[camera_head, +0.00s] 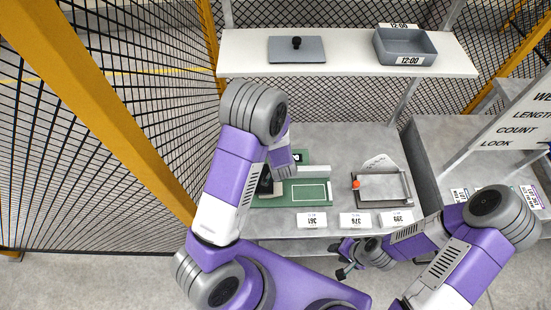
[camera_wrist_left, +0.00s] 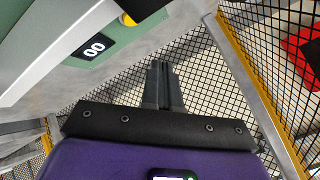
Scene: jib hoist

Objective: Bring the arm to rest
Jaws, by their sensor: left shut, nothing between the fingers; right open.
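My left arm (camera_head: 236,165) rises in the middle of the head view and bends down over the bench, hiding part of a green fixture (camera_head: 304,193). That fixture has a white-lined rectangle, and a pale grey bar (camera_head: 314,172) runs along its back. My left gripper (camera_wrist_left: 163,85) is shut and empty in the left wrist view, seen against wire mesh. A green panel (camera_wrist_left: 115,40) with a "00" label and a yellow knob (camera_wrist_left: 127,19) is at its upper left, apart from the fingers. My right gripper (camera_head: 339,260) is open and empty in front of the bench's front edge.
A grey tray fixture (camera_head: 382,203) with an orange knob (camera_head: 356,184) sits on the bench. Above, a white shelf (camera_head: 350,62) holds a grey plate (camera_head: 296,50) with a black knob and a grey bin (camera_head: 405,48). Mesh fencing with yellow posts (camera_head: 100,105) stands left.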

